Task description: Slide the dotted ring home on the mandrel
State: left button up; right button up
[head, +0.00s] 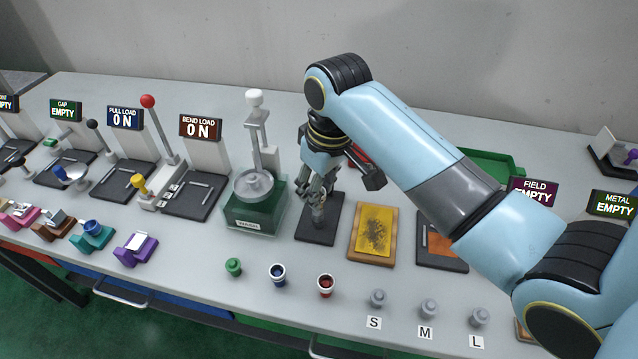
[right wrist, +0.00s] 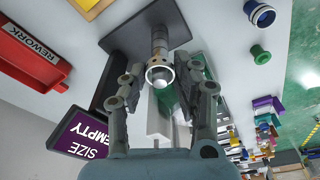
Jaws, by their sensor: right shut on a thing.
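The grey mandrel (head: 319,214) stands on a dark base plate (head: 310,233); in the right wrist view its stepped post (right wrist: 160,40) shows beyond my fingertips. My right gripper (head: 318,192) is over the mandrel, pointing down. In the right wrist view its two fingers (right wrist: 160,76) close on a small pale ring (right wrist: 160,66), at the near end of the post. No dots can be made out on it. I cannot tell whether the ring is around the post or just above it. The head view hides the ring among the fingers. My left gripper is not in view.
A green machine (head: 250,209) stands just left of the mandrel plate, and a yellow pad on a wooden board (head: 374,232) lies to its right. Small cups and grey S, M and L pieces line the front. The red REWORK tray (right wrist: 30,55) is behind my right arm.

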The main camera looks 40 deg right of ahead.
jog(key=shift+f, duration=0.3)
jog(key=o, duration=1.6)
jog(key=shift+r, duration=0.1)
jog(key=shift+r+p, duration=0.4)
jog(key=shift+r, duration=2.2)
